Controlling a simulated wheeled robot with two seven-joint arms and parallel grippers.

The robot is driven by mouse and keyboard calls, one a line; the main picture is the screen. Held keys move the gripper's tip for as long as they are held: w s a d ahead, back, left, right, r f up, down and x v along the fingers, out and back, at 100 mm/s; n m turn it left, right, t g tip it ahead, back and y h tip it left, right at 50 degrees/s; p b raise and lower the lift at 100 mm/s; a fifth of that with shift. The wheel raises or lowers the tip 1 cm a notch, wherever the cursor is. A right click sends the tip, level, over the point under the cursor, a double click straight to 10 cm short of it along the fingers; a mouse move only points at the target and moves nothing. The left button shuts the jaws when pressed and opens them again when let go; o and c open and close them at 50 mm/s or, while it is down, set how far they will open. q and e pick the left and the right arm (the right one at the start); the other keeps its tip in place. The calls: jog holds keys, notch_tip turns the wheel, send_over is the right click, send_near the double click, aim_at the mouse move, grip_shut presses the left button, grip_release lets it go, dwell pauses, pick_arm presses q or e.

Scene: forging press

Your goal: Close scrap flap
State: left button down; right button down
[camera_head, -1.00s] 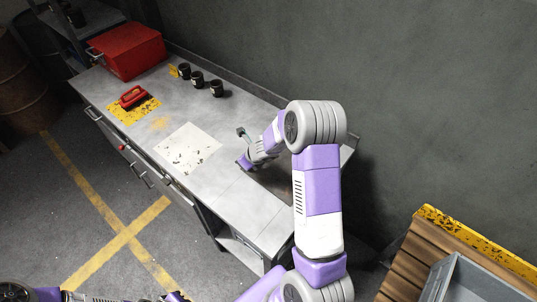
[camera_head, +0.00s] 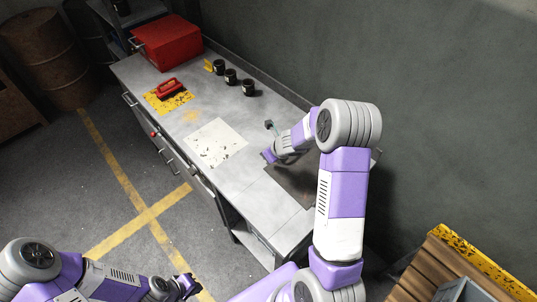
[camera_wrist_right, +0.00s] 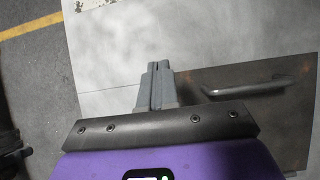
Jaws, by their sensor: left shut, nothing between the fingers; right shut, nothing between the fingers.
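The scrap flap appears to be the dark brown-grey panel (camera_head: 290,183) at the near right end of the bench top, partly hidden by my right arm. In the right wrist view the dark panel (camera_wrist_right: 275,125) carries a bar handle (camera_wrist_right: 250,87). I cannot tell its exact angle. My right gripper (camera_wrist_right: 156,82) is shut and empty, over the pale bench top just left of the handle and apart from it. In the head view its fingertips are hard to make out. My left gripper (camera_head: 190,286) is shut and empty, low at the left, over the floor away from the bench.
The grey bench (camera_head: 240,185) holds a speckled white sheet (camera_head: 215,143), a red-handled item (camera_head: 169,87) on a yellow mat (camera_head: 158,104), several black cups (camera_head: 231,76) and a red box (camera_head: 167,42). A wooden pallet (camera_head: 428,270) stands lower right. Floor left of the bench is open.

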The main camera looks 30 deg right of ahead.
notch_tip(320, 180, up, 8)
jog(key=p, duration=0.5)
jog(key=shift+s, duration=0.35)
jog(key=c, duration=1.8)
grip_release()
jog(key=shift+r, duration=0.2)
jog(key=shift+o, duration=1.3)
jog(key=shift+d, duration=0.15)
jog(key=shift+o, duration=1.3)
jog(key=shift+w+d+n, duration=0.2)
jog(key=shift+d+n, duration=0.1)
jog(key=shift+n, duration=0.3)
jog(key=shift+o, duration=0.6)
jog(key=d+f+n+g, duration=0.1)
jog(key=d+f+n, duration=0.1)
jog(key=d+n, duration=0.4)
jog(key=n, duration=0.3)
jog(key=shift+w+b, duration=0.25)
jog(key=shift+b, duration=0.1)
jog(key=s+d+f+n+g, duration=0.2)
jog(key=s+d+n, duration=0.1)
jog(key=d+n, duration=0.45)
jog(key=shift+h, duration=0.3)
jog(key=x, duration=0.7)
jog(key=shift+a+f, duration=0.15)
jog(key=shift+a, duration=0.25)
